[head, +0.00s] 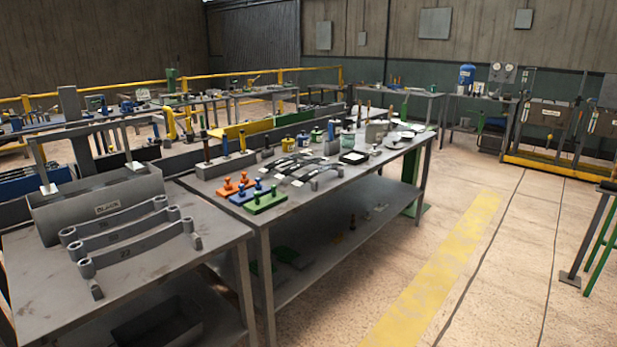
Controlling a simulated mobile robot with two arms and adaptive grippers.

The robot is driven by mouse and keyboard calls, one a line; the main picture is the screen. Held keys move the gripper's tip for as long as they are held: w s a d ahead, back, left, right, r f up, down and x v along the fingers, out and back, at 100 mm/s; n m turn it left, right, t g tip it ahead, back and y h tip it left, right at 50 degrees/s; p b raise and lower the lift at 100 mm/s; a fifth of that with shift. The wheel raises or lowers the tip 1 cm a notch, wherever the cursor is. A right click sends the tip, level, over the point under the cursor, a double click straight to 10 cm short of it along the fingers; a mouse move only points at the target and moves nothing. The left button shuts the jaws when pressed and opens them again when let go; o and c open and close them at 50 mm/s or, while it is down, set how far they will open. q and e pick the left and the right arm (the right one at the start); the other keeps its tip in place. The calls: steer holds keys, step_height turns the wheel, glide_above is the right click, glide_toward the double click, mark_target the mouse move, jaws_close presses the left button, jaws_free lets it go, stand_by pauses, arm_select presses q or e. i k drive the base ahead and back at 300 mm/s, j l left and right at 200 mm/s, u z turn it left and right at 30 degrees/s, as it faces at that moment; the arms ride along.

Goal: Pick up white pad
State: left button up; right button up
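No single white pad can be made out for certain at this distance. Two small white blocks sit at the feet of grey uprights at the grey bin on the near left table, a left block (49,188) and a right block (135,166). Pale flat pieces (394,144) lie toward the far right end of the long middle table (345,185), too small to identify. Neither of my grippers shows in the head view.
The near left table (140,262) holds the grey bin (100,208) and several curved grey leaf springs (125,230). Orange, blue and green peg blocks (265,201) stand on the middle table's near end. Open floor with a yellow stripe (440,275) lies to the right.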

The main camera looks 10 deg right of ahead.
mark_target(374, 152)
steer(key=i+l+z, duration=0.3)
steer(key=i, duration=0.2)
steer(key=i+l+z, duration=0.15)
steer(key=i+z, duration=0.15)
steer(key=i, duration=0.25)
steer(key=i+z, duration=0.3)
steer(key=i, duration=0.25)
steer(key=i+u, duration=0.1)
steer(key=i, duration=0.35)
steer(key=i+l+u, duration=0.15)
steer(key=i, duration=0.35)
steer(key=i+l+u, duration=0.1)
steer(key=i, duration=0.35)
steer(key=i+l+u, duration=0.15)
steer(key=i, duration=0.3)
steer(key=l, duration=0.1)
